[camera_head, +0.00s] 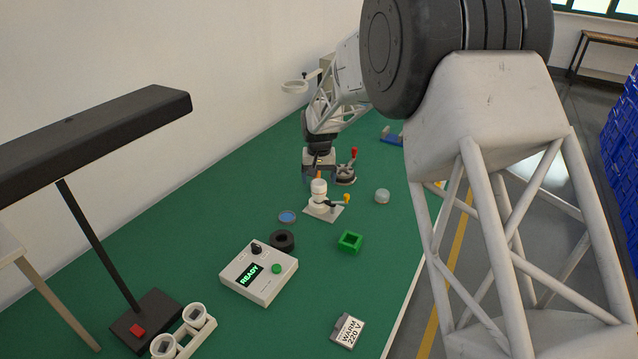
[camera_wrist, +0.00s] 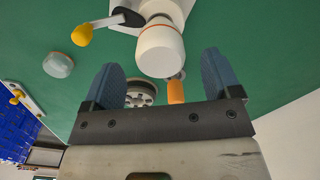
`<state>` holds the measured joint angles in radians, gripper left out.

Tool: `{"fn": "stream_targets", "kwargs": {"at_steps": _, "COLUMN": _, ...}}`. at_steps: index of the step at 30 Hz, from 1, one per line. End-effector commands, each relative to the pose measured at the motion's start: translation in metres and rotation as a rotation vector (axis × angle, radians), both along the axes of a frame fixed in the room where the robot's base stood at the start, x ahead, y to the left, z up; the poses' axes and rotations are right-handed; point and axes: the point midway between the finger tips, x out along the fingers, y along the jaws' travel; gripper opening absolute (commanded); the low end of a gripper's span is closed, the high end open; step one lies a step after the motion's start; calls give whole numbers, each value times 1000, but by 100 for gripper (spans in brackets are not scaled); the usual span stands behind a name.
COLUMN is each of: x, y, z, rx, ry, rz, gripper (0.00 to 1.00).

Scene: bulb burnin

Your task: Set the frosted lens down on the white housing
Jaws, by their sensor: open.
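The white housing (camera_head: 319,200) is an upright white cylinder with an orange band, standing in a fixture with a yellow-tipped lever. It also shows in the wrist view (camera_wrist: 160,50), just beyond and between the fingertips. A pale, translucent round piece (camera_head: 382,196), which looks like the frosted lens, lies on the green table to the right of the housing. It also shows in the wrist view (camera_wrist: 58,65), left of the fingers. My gripper (camera_wrist: 162,72) is open, with blue fingers and nothing visibly held. In the head view it is close behind the housing, partly hidden.
A red-handled device (camera_head: 346,172) stands behind the housing. A blue disc (camera_head: 288,216), black ring (camera_head: 282,240) and green square holder (camera_head: 350,242) lie nearer. A control box (camera_head: 258,285) reads READY. A black lamp (camera_head: 100,130) overhangs the left. Green table right of the box is mostly clear.

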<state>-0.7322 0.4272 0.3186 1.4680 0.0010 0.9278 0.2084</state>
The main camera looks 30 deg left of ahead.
Motion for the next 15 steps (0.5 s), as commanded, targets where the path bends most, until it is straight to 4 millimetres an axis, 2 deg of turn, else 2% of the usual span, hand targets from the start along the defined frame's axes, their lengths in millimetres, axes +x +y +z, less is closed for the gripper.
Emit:
{"fn": "stream_targets", "kwargs": {"at_steps": 9, "x": 1, "y": 0, "z": 39, "rx": 1, "ry": -2, "rz": 0, "gripper": 83}}
{"fn": "stream_targets", "kwargs": {"at_steps": 15, "x": 0, "y": 0, "z": 49, "rx": 0, "ry": -1, "rz": 0, "gripper": 83}}
